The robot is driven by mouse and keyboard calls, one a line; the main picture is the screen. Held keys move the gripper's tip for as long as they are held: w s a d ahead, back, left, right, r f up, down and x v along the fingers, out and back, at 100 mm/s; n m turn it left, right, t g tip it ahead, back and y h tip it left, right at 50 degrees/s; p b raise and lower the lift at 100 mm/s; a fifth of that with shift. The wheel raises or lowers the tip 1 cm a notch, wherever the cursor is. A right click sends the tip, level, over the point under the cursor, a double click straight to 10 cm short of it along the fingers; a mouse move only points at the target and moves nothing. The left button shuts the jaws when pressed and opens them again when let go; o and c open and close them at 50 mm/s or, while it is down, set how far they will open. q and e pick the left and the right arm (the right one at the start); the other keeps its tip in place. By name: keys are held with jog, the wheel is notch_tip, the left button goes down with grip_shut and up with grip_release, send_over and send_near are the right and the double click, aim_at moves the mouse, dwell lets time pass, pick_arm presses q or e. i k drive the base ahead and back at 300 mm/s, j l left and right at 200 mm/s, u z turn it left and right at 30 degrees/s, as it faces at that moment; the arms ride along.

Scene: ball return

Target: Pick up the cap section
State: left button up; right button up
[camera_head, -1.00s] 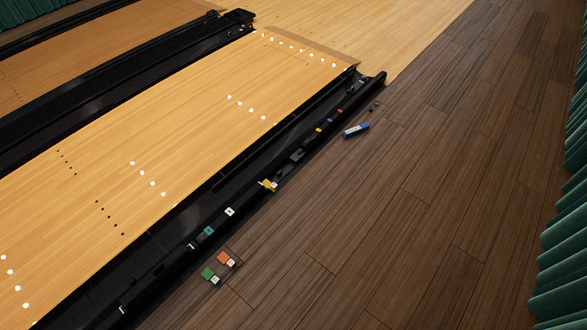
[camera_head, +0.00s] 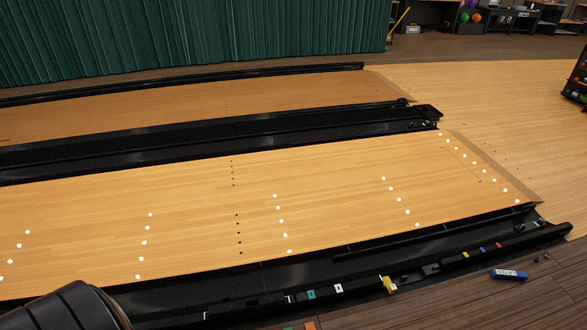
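No piece can be told for certain as the cap section. A blue block with white lettering (camera_head: 509,275) lies on the dark wood floor at the lower right, beside the black lane edge. A yellow piece (camera_head: 388,284) sits on the black lane edge (camera_head: 440,264), left of the blue block. Neither gripper shows in this view. A dark rounded shape at the lower left corner is probably part of my arm.
Small coloured pieces lie along the lane edge, including a teal one (camera_head: 311,294). Two bowling lanes (camera_head: 330,200) run across the view. A green curtain (camera_head: 190,40) hangs behind. A ball rack (camera_head: 577,80) stands at right. The dark floor at lower right is mostly clear.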

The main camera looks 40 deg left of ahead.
aim_at(237, 307)
jog(key=u, duration=1.6)
